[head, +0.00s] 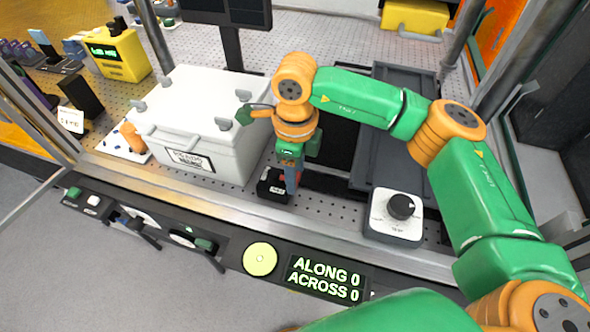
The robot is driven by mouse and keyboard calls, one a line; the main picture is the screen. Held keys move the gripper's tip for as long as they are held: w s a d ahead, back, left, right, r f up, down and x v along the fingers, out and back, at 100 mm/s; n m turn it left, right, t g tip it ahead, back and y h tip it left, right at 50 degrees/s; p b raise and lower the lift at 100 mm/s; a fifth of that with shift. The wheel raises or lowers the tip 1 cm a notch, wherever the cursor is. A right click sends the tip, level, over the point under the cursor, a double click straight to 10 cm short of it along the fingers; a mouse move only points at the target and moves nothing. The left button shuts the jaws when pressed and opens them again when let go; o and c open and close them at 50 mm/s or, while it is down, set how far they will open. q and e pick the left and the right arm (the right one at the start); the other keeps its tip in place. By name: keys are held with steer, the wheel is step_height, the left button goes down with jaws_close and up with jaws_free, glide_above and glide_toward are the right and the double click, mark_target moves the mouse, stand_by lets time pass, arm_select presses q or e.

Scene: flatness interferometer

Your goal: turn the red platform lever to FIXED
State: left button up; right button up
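A small black block with a white label (277,189) stands on the perforated deck, right of the white box. A narrow red piece (297,171), which looks like the red lever, shows just above and right of it. It is partly hidden by my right gripper (290,176). My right gripper points down at the block, with its fingertips at or very near the red piece. The fingers are small and overlap it, so I cannot tell whether they are open or shut, or touch it. The label's wording is too small to read. My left gripper is out of view.
A white lidded box (205,115) stands close left of the gripper. A black dial on a white base (400,207) is to the right, before a dark grey slab (385,150). The front panel carries levers, a yellow disc (260,259) and a display (325,279) reading ALONG 0, ACROSS 0.

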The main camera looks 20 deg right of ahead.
jaws_close()
